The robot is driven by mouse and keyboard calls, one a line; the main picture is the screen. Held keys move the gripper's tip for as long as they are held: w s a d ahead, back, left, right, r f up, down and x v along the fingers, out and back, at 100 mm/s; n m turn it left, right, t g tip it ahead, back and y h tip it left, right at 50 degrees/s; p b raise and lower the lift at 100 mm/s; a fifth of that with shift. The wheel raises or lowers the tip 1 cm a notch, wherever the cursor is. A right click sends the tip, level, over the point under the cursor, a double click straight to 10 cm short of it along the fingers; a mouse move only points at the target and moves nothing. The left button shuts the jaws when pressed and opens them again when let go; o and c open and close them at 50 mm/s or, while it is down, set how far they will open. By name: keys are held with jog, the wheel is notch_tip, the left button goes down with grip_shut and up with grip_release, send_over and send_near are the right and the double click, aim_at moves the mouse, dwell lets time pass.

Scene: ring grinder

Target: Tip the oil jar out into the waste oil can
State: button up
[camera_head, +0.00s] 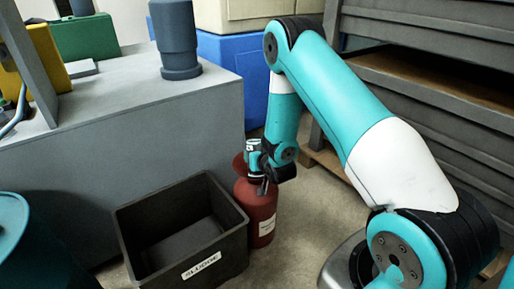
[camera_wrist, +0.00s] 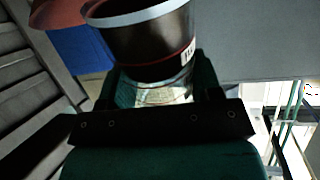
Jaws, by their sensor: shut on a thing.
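The waste oil can (camera_head: 260,212) is a dark red can with a white label. It stands on the floor just right of the black crate, with a red flared part at its top left. My gripper (camera_head: 257,165) is over the top of the can, shut on the oil jar (camera_head: 253,146). In the wrist view the jar (camera_wrist: 145,42) has a pale rim, a dark upper part with a red line and a label, and a clear lower part between the fingers (camera_wrist: 155,90). The can's opening is hidden behind my gripper. I cannot tell the jar's exact tilt.
The black crate (camera_head: 127,219) marked SLUDGE is open beside the can. A grey bench (camera_head: 130,130) carries a blue-grey cylinder (camera_head: 176,40). A blue box (camera_head: 220,75) stands behind; grey shelving (camera_head: 430,70) is at right. A teal drum (camera_head: 12,225) is at left.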

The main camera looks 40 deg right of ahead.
jog(key=p, duration=0.3)
jog(key=shift+r, duration=0.25)
jog(key=s+p, duration=0.1)
jog(key=p, duration=0.4)
jog(key=shift+a+f+g+p, duration=0.1)
jog(key=shift+g+p, duration=0.25)
jog(key=shift+g, duration=0.05)
